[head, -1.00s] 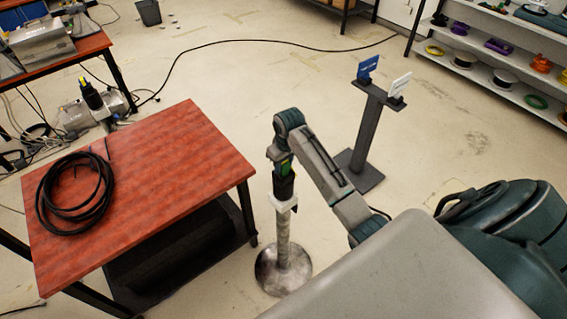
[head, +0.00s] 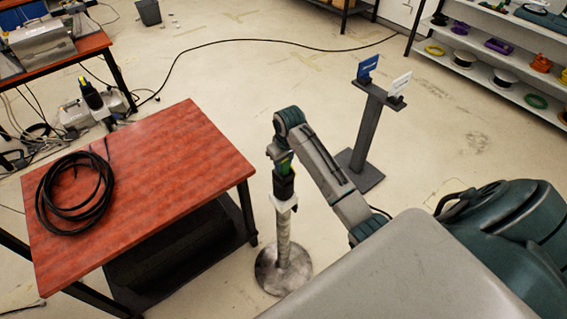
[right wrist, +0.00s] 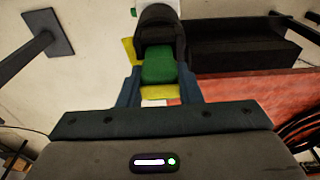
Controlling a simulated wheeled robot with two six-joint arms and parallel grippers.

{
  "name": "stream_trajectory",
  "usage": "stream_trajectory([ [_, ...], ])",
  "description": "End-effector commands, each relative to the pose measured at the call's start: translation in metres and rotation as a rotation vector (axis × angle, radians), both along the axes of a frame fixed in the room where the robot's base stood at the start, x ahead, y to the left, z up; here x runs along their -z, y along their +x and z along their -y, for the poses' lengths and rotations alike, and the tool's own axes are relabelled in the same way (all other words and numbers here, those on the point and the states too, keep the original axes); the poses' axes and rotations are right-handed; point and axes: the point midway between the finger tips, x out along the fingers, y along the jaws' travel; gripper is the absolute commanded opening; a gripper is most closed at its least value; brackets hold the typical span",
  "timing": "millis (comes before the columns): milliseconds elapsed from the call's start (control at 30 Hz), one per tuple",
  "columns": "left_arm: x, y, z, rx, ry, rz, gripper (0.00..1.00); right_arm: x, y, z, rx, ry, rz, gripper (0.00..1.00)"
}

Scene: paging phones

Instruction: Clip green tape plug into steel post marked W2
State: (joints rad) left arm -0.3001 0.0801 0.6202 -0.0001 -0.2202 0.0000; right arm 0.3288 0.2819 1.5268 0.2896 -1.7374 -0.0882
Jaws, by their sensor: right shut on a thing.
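The steel post (head: 284,238) stands upright on a round base on the floor, right of the red table. A white piece (head: 284,204) sits at its top. My right gripper (head: 282,164) is directly above the post top, pointing down, shut on the green tape plug (head: 286,169). In the right wrist view the plug (right wrist: 159,66) sits between the fingers, green with yellow parts and a black body beyond. White shows behind the black body. The plug's lower end looks at or very near the post top; I cannot tell whether it is seated. No W2 mark is readable. My left gripper is not in view.
The red table (head: 200,140) with a coiled black cable (head: 75,195) is at left. A dark stand (head: 372,130) holds blue and white cards. Another black-and-yellow plug-like thing (head: 90,95) is beyond the table. Shelves (head: 500,60) stand at back right. Middle floor is mostly clear.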

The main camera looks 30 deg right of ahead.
Motion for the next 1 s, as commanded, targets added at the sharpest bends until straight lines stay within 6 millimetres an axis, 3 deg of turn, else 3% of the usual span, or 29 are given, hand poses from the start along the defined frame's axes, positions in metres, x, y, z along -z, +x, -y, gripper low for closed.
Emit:
stream_trajectory([
  [1000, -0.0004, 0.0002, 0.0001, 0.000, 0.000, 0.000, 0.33, -0.0076, 0.0004, -0.0001, 0.000, 0.000, 0.001, 0.08],
])
